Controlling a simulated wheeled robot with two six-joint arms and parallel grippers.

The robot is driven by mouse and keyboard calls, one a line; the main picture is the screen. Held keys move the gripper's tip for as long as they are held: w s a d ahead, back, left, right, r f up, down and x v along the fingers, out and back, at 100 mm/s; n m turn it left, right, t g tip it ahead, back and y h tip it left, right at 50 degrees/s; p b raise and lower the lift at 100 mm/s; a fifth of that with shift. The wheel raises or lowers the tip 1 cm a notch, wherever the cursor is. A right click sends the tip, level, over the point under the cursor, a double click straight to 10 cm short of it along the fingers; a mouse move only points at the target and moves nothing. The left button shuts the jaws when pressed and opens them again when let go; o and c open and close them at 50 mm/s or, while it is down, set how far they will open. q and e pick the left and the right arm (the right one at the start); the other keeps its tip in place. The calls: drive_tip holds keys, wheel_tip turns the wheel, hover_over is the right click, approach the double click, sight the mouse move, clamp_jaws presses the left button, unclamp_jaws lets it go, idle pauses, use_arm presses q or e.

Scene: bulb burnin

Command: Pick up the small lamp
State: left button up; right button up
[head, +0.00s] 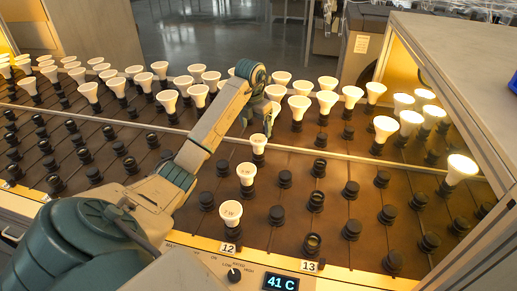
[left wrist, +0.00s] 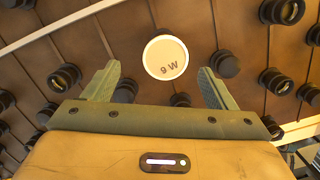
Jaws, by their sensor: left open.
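The small lamp (head: 258,143) is a white-topped bulb standing upright in a black socket near the middle of the rack. It is smaller than the lamps around it. In the left wrist view a round white lamp face (left wrist: 166,57) marked "9 W" shows between and slightly beyond the fingertips; it appears to be the same lamp. My left gripper (head: 258,118) is just above the small lamp, pointing down. It also shows in the left wrist view (left wrist: 158,72), with its two green fingers apart and nothing held. My right gripper is not in view.
Two larger lamps (head: 246,174) (head: 230,213) stand in front of the small lamp. Rows of white lamps (head: 199,95) stand behind, with lit ones (head: 461,168) at the right. Empty black sockets (head: 285,179) surround it. A panel with a display reading 41 C (head: 282,283) is at the front.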

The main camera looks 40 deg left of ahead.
sight(259, 138)
use_arm(q)
wheel_tip(259, 138, down, 3)
drive_tip(key=shift+w+r, duration=0.1)
drive_tip(key=shift+w, duration=0.05)
drive_tip(key=shift+w+d+f+p, duration=0.15)
drive_tip(key=shift+f+p, duration=0.25)
drive_tip(key=shift+f, duration=0.9)
drive_tip(key=shift+w+d+f+p, duration=0.15)
drive_tip(key=shift+f+p, duration=0.2)
drive_tip(key=shift+f, duration=0.9)
drive_tip(key=c, duration=1.1)
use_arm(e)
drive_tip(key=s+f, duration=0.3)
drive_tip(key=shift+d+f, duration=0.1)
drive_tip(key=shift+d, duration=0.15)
use_arm(q)
drive_tip(key=shift+r, duration=0.1)
